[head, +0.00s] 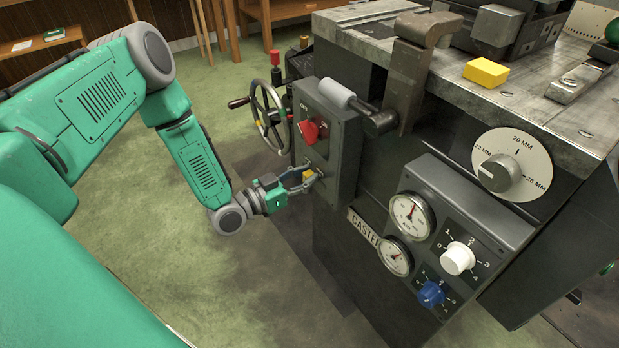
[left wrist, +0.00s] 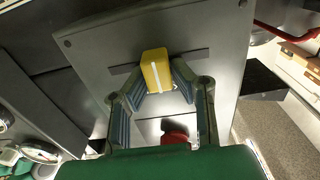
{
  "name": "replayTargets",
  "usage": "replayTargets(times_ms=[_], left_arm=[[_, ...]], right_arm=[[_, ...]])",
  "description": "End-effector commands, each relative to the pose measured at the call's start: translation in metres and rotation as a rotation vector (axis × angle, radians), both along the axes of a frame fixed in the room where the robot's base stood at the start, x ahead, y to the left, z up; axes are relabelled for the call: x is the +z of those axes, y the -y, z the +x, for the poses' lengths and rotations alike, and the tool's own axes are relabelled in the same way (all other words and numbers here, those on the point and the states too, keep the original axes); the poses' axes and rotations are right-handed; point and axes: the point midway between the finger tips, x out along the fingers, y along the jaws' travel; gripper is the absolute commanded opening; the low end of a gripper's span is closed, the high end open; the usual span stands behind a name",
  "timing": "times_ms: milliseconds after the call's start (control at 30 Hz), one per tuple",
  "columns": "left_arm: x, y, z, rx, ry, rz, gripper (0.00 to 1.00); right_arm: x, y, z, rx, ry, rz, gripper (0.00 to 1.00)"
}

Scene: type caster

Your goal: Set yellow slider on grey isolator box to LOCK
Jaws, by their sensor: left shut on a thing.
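The grey isolator box (head: 328,140) is on the left side of the dark machine, with a red rotary knob (head: 309,132) on its face. The yellow slider (head: 308,175) is low on that face. In the left wrist view the yellow slider (left wrist: 157,70), with a white line on it, sits near the middle of a dark straight slot. My left gripper (head: 306,180) is shut on the slider, one finger on each side. In the left wrist view the gripper (left wrist: 159,83) partly covers the slot. No LOCK marking is readable. My right gripper is not in view.
A spoked handwheel (head: 268,118) stands just left of the box. A grey cylindrical handle (head: 338,93) juts out by the box's top. Gauges and a white knob (head: 457,258) are on the machine's front. A yellow block (head: 486,73) lies on top. Green floor is open at left.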

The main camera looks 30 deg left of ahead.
Motion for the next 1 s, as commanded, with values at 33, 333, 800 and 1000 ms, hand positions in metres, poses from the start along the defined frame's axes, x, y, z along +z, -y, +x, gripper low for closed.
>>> replayTargets(times_ms=[33,333,800,1000], left_arm=[[-0.005,-0.011,0.001,0.005,-0.013,0.011,0.0],[-0.008,-0.029,0.006,0.011,-0.02,0.011,0.0],[-0.004,-0.027,0.007,0.009,-0.011,0.008,0.4],[-0.004,-0.032,-0.007,0.008,-0.012,0.009,0.4]], right_arm=[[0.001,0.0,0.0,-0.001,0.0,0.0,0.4],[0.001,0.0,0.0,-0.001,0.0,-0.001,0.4],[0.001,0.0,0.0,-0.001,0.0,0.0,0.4],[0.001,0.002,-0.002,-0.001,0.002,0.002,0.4]])
